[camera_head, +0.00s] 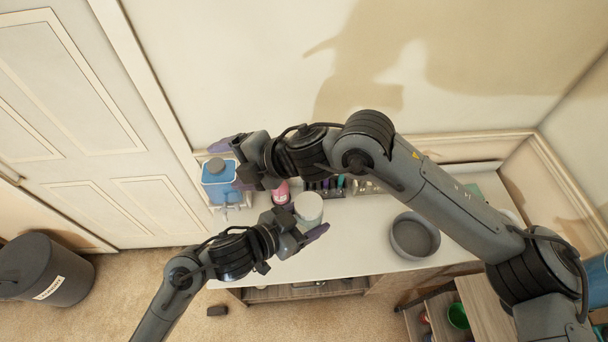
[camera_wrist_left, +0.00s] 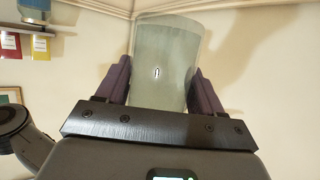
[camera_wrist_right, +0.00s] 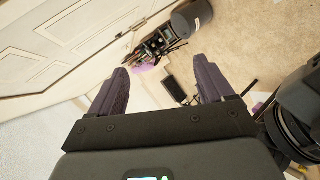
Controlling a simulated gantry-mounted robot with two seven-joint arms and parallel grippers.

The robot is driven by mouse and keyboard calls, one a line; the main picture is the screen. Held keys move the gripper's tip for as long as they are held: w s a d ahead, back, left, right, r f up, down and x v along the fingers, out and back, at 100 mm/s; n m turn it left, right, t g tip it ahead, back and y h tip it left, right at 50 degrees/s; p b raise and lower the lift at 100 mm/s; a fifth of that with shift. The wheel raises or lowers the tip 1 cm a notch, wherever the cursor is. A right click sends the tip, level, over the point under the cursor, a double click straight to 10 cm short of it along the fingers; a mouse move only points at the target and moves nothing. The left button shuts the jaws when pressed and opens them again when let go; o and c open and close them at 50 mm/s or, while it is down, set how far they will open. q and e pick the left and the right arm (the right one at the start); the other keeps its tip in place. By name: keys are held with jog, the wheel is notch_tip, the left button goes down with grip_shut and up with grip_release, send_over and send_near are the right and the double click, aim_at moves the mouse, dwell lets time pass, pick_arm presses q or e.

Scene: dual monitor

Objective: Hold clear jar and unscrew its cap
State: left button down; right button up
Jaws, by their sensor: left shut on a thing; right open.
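The clear jar (camera_head: 309,205) is a pale, see-through cylinder near the middle of the head view. My left gripper (camera_head: 303,220) is shut around the sides of the jar. In the left wrist view the jar (camera_wrist_left: 165,65) stands between the two purple fingers, with a greenish-grey tint. I cannot make out a separate cap on it. My right gripper (camera_head: 234,163) is to the left of the jar, beside a blue container. Its fingers (camera_wrist_right: 165,85) are apart in the right wrist view, with nothing between them.
The blue container (camera_head: 217,187) with a grey top stands at the counter's left end. A pink bottle (camera_head: 281,194) is close behind the jar. A grey bowl (camera_head: 414,237) sits to the right on the white counter (camera_head: 355,235). Bare counter lies between jar and bowl.

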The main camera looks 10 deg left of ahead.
jog(key=s+n+g+h, duration=0.2)
jog(key=s+h, duration=0.1)
notch_tip(320, 180, up, 2)
jog(key=m+h, duration=0.3)
jog(key=h, duration=0.6)
send_over(305, 203)
jog(key=shift+a+t, duration=0.3)
jog(key=shift+d+f, duration=0.2)
jog(key=shift+f, duration=3.65)
